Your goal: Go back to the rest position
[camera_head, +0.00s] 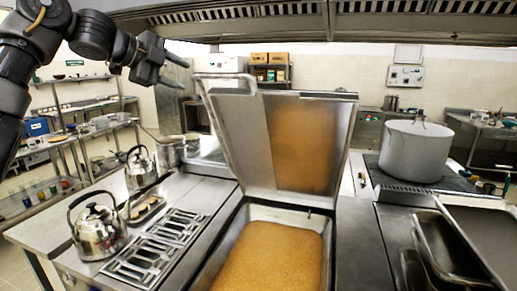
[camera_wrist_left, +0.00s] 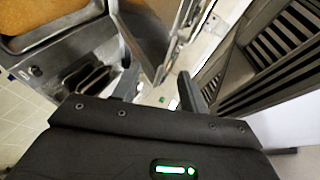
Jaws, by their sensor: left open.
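My left gripper (camera_head: 178,73) is raised at the upper left of the head view, open and empty, with its two fingers pointing right. My right gripper is in neither view.
The cooker basin (camera_head: 265,255) holds an orange-brown filling, its lid standing open. A kettle (camera_head: 98,228) and a second kettle (camera_head: 140,168) stand on the left counter. A big stockpot (camera_head: 415,152) stands at right. The hood (camera_head: 400,22) runs overhead.

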